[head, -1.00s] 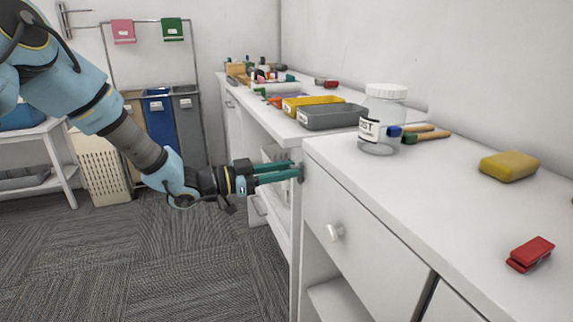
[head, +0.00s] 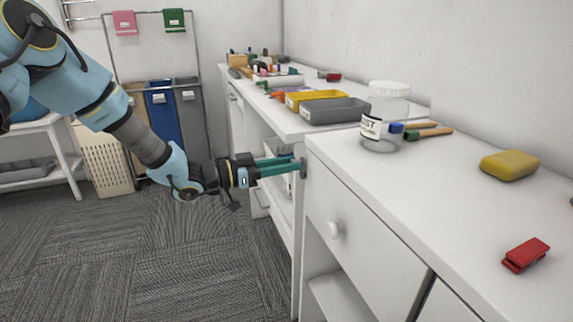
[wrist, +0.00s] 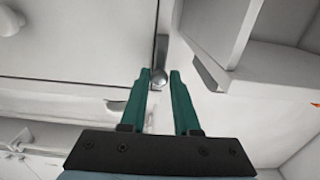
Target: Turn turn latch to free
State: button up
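The turn latch (wrist: 161,52) is a small grey metal piece with a rounded end, on the cabinet front beside the edge of a drawer. In the head view the latch (head: 303,168) shows as a dark grey bit at the cabinet's corner, partly hidden by the fingers. My gripper (head: 299,164) reaches it from the left with teal fingers. In the wrist view my gripper (wrist: 160,75) has its fingertips on either side of the latch's rounded end. A narrow gap seems to show on both sides, so the fingers look open around it.
The drawer front (head: 362,248) has a round white knob (head: 334,229). On the counter stand a clear jar (head: 384,118), brushes (head: 425,130), a yellow sponge (head: 509,165) and a red clip (head: 525,254). Grey (head: 335,111) and yellow trays lie farther back. Carpet floor at left is free.

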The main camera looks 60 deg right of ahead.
jog(key=o, duration=0.4)
jog(key=shift+a, duration=0.1)
jog(key=b+v, duration=0.1)
jog(key=v, duration=0.9)
jog(key=shift+w+a, duration=0.2)
jog(key=shift+a, duration=0.05)
